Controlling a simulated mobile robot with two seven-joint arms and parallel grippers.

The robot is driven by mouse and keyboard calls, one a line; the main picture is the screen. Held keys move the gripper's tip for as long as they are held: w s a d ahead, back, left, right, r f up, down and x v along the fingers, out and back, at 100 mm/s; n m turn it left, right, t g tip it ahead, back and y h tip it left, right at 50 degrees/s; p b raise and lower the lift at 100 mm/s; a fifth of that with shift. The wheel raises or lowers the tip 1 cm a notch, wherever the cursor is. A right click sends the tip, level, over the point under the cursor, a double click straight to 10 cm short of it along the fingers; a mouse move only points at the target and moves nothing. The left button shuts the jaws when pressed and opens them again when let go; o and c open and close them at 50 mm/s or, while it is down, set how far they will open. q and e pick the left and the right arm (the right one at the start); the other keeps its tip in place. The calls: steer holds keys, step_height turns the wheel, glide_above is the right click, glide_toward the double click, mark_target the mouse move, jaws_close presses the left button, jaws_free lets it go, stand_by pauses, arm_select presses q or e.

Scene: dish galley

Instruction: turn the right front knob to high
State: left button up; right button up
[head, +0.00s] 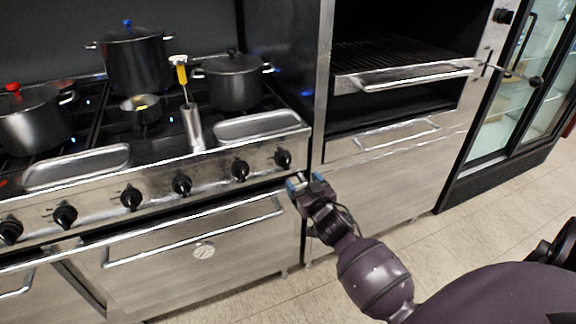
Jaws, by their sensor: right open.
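A row of several black knobs runs along the steel front of the stove. The rightmost knob (283,158) is at the right end of the panel, and another knob (240,170) is just left of it. Which knob the task means, and the exact setting of their pointers, I cannot tell. My right gripper (303,181) is open and empty, just below and right of the rightmost knob, seemingly apart from it. My left gripper is not in view.
Pots stand on the burners, including a black pot (232,82) at the right rear. A steel cylinder (193,127) stands near the front edge. The oven handle (200,232) juts out below the knobs. A broiler cabinet (400,75) stands right; floor there is clear.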

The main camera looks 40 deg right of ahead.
mark_target(287, 161)
steer(key=b+x, duration=0.1)
steer(key=x, duration=0.8)
steer(key=shift+w+f+b, duration=0.1)
steer(key=shift+f+b, duration=0.05)
steer(key=shift+b, duration=0.2)
steer(key=shift+w+d, duration=0.2)
steer(key=shift+w, duration=0.45)
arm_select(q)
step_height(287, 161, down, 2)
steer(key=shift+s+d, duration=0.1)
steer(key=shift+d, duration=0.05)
arm_select(e)
steer(key=shift+w, duration=0.25)
steer(key=shift+c, duration=0.3)
steer(key=c, duration=0.8)
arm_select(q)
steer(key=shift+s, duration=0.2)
arm_select(e)
steer(key=shift+c, duration=0.2)
